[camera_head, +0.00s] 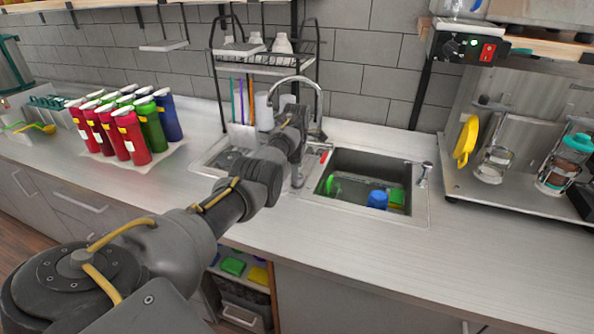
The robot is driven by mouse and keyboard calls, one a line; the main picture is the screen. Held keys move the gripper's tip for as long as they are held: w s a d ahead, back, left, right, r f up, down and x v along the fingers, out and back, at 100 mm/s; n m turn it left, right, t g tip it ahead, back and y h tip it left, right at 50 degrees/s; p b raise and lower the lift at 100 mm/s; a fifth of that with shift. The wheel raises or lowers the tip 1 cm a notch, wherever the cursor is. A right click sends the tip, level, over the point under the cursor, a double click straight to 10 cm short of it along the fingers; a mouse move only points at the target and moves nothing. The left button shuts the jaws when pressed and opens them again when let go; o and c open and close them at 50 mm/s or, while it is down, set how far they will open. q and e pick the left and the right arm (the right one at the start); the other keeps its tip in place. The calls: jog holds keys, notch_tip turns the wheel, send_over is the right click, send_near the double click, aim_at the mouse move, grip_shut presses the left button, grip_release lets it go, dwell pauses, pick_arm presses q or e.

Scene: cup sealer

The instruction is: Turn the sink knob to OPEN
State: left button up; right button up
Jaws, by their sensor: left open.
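The sink (345,214) is set in the counter, with a curved chrome faucet (318,100) behind its left side. My left gripper (300,122) is open at the base of the faucet, with my arm reaching up from the lower left. A small red part (324,156) shows just right of the gripper, by the faucet base; I cannot tell if it belongs to the knob. A small metal fitting (422,174) stands at the sink's right rim. The gripper hides much of the faucet base, and contact with it cannot be told. My right gripper is out of view.
Blue and green items (377,199) lie in the sink basin. Several red, green and blue bottles (130,125) stand on the left counter. A wire rack (265,58) rises behind the faucet. A metal machine (490,190) fills the right. The front counter is clear.

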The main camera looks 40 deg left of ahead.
pick_arm(q)
jog(key=shift+f, duration=1.35)
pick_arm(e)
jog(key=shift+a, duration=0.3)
pick_arm(q)
jog(key=shift+c, duration=0.4)
jog(key=c, duration=0.9)
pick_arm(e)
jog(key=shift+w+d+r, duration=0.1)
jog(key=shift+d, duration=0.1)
